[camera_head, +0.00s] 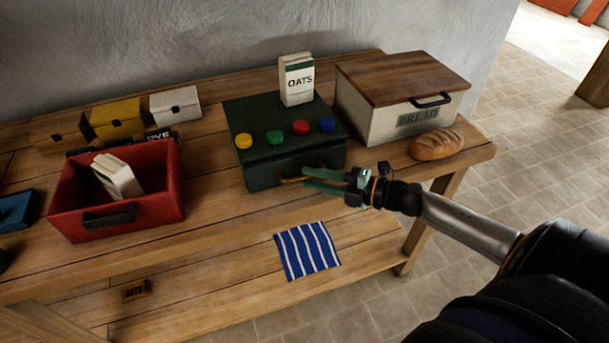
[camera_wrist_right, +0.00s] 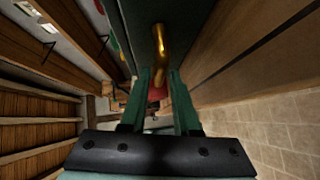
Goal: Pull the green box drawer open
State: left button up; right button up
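The green box (camera_head: 262,118) stands on the wooden table, with coloured knobs and an oats carton on its top. Its drawer front (camera_head: 262,177) looks shut, flush with the box. The brass handle (camera_head: 291,180) on that front also shows in the right wrist view (camera_wrist_right: 159,42). My right gripper (camera_head: 305,177) is in front of the drawer, its two green fingers apart. In the right wrist view the fingertips (camera_wrist_right: 161,72) lie close to the handle, one on each side of its line; I cannot tell whether they touch it. My left gripper is not in view.
The bread box (camera_head: 372,118) stands close to the right of the green box, with a loaf (camera_head: 436,143) in front. A red open bin (camera_head: 162,185) holding a carton stands left. A striped blue cloth (camera_head: 307,250) lies below, in front of the green box.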

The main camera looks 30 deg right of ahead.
jog(key=shift+x, duration=1.35)
jog(key=shift+c, duration=0.2)
grip_shut()
